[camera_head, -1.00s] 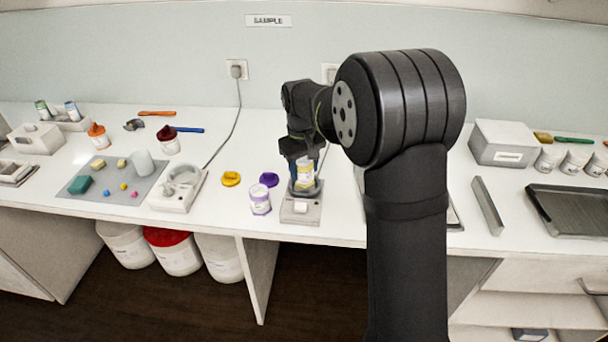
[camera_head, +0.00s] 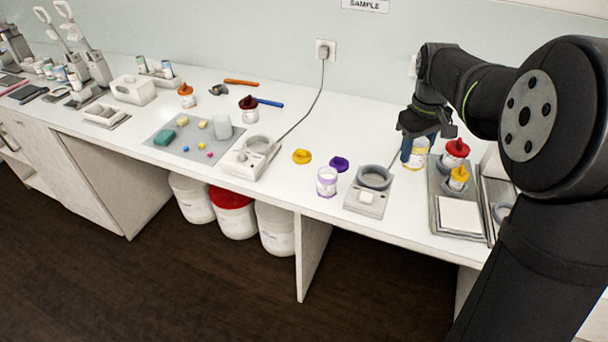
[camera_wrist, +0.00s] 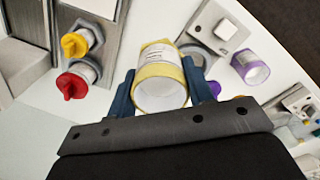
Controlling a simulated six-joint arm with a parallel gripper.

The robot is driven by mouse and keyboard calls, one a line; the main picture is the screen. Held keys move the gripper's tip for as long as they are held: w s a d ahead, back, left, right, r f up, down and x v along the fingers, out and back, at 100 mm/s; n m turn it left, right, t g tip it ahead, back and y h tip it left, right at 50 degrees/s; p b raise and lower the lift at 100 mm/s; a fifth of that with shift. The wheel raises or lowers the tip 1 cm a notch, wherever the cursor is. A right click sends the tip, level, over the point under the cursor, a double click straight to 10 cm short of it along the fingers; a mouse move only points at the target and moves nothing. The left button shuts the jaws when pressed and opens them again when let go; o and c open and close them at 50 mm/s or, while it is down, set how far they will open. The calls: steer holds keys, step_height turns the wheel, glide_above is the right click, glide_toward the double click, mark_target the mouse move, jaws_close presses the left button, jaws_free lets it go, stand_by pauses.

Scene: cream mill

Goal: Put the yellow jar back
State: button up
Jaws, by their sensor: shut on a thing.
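The yellow jar (camera_head: 418,155) is white with a label and a yellow band. My gripper (camera_head: 416,140) is shut on it, between the grey ring device and the tray with lidded jars. In the wrist view the jar (camera_wrist: 160,80) sits between the two blue fingers of my gripper (camera_wrist: 160,92), and its open, lidless mouth faces the camera. A yellow lid (camera_head: 302,156) lies on the counter to the left. The head view does not clearly show whether the jar's base touches the counter.
The ring device (camera_head: 366,192) stands left of the jar, its ring empty. An open purple jar (camera_head: 327,182) and purple lid (camera_head: 339,164) are beyond it. The tray (camera_head: 433,205) at right holds jars with red (camera_head: 455,148) and yellow (camera_head: 458,174) lids.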

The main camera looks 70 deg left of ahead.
steer(key=s+a+f+n, duration=0.3)
steer(key=s+a, duration=0.3)
steer(key=s, duration=0.2)
steer(key=s+a+f+n, duration=0.2)
steer(key=s+a, duration=0.4)
steer(key=s, duration=0.3)
steer(key=s+a+f+n, duration=0.3)
steer(key=s+a, duration=0.3)
steer(key=s, duration=0.2)
steer(key=shift+s+f+n, duration=0.15)
steer(key=shift+f+n, duration=0.2)
steer(key=shift+n, duration=0.15)
steer(key=shift+s+a+f, duration=0.1)
steer(key=shift+s+f, duration=0.1)
steer(key=shift+f, duration=1.9)
steer(key=shift+f, duration=0.1)
steer(key=o, duration=1.1)
step_height(320, 180, up, 12)
steer(key=shift+r, duration=0.1)
